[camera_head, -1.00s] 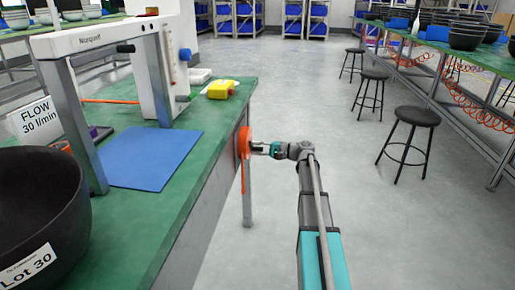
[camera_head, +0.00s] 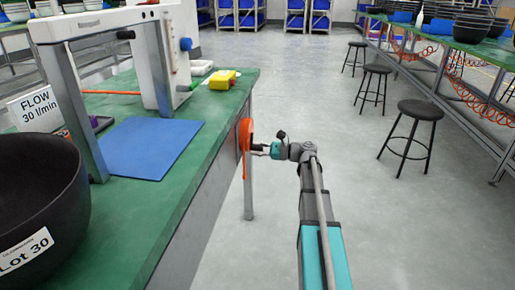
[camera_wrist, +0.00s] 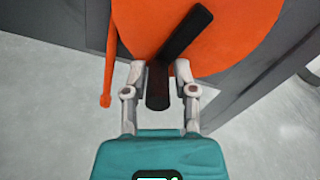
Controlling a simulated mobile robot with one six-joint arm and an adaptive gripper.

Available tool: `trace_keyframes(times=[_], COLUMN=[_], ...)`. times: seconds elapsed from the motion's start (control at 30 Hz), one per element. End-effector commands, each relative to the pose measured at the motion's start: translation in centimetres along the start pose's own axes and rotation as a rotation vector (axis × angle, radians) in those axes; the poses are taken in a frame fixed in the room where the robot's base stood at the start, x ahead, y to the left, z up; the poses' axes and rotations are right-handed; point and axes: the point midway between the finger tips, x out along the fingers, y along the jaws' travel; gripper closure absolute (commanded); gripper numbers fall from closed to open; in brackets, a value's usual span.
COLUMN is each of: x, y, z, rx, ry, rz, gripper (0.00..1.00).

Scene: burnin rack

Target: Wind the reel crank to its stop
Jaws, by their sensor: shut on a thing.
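The orange reel (camera_head: 246,134) is mounted on the side of the green-topped bench, and an orange strip hangs down from it. It fills the top of the wrist view (camera_wrist: 195,30). A black crank (camera_wrist: 181,45) lies across the reel's face, tilted with its upper end to the right. My gripper (camera_head: 259,150) reaches the reel from the right. In the wrist view my gripper (camera_wrist: 159,85) is shut on the crank's near end, with one finger on each side. The crank is too small to make out in the head view.
The green bench (camera_head: 190,190) carries a blue mat (camera_head: 150,147), a black bowl (camera_head: 40,205), a yellow box (camera_head: 222,79) and a white-topped frame (camera_head: 95,25). Black stools (camera_head: 423,109) stand by the right-hand bench. The floor between is clear.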

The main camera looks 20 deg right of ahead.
Motion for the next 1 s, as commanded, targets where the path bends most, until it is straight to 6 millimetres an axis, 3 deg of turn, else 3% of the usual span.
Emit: trace_keyframes(times=[0.3, 0.77, 0.8, 0.9, 1.0], x=[0.06, 0.06, 0.06, 0.04, 0.02], y=[0.69, 0.71, 0.71, 0.68, 0.65], z=[0.55, 0.58, 0.57, 0.56, 0.53], rx=[0.132, 0.15, 0.149, 0.149, 0.149], ry=[-0.005, -0.005, -0.005, -0.005, -0.004], rz=[0.003, 0.002, 0.002, 0.001, 0.0], gripper=[1.0, 1.0, 0.61, 0.42, 0.41])
